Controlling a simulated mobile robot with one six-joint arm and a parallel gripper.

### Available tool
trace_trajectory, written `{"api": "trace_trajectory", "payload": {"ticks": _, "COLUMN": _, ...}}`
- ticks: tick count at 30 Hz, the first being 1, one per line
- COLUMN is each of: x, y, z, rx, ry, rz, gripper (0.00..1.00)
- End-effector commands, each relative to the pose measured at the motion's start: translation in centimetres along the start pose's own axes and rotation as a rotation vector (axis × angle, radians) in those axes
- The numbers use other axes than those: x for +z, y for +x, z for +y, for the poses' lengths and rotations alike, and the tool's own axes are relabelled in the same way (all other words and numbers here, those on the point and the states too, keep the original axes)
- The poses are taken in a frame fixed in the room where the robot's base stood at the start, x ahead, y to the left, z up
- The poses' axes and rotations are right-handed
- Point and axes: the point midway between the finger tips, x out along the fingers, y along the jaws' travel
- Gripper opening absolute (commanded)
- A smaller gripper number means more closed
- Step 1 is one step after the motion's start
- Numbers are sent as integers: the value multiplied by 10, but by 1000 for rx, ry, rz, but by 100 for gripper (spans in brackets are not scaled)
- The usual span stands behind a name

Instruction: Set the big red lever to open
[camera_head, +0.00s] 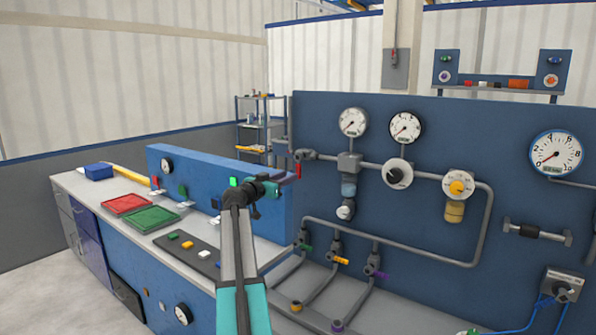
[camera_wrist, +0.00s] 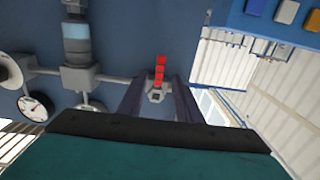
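The red lever (camera_head: 298,170) hangs straight down from a grey valve (camera_head: 306,155) at the left end of the upper pipe on the blue panel. In the wrist view the red lever (camera_wrist: 160,70) stands upright in the picture above the valve's grey nut (camera_wrist: 156,96). My gripper (camera_head: 287,180) points at the panel just left of and slightly below the lever. In the wrist view my gripper (camera_wrist: 160,85) is open, with its two dark purple fingers on either side of the valve and lever. No contact is visible, and I cannot tell how far the lever lies beyond the fingertips.
Gauges (camera_head: 353,122) and a grey regulator block (camera_head: 349,162) sit right of the valve. Three small coloured-handle valves (camera_head: 336,258) are below. A blue block panel (camera_head: 180,170) and a workbench (camera_head: 90,187) with trays stand left. A switch box (camera_head: 396,70) with a small red handle hangs behind.

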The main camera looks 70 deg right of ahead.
Motion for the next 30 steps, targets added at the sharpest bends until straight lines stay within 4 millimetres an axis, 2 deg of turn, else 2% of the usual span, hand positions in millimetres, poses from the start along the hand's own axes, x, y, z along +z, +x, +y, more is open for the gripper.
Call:
{"api": "trace_trajectory", "payload": {"ticks": 1, "x": -2, "y": 10, "z": -1, "rx": 1, "ry": -1, "rz": -1, "gripper": 32}}
{"api": "trace_trajectory", "payload": {"ticks": 6, "x": -2, "y": 34, "z": -1, "rx": 1, "ry": -1, "rz": -1, "gripper": 32}}
{"api": "trace_trajectory", "payload": {"ticks": 15, "x": -1, "y": 69, "z": -1, "rx": 1, "ry": -1, "rz": -1, "gripper": 32}}
{"api": "trace_trajectory", "payload": {"ticks": 21, "x": 0, "y": 80, "z": 0, "rx": 1, "ry": -1, "rz": 0, "gripper": 32}}
{"api": "trace_trajectory", "payload": {"ticks": 30, "x": 0, "y": 81, "z": 0, "rx": 0, "ry": -1, "rz": 0, "gripper": 32}}
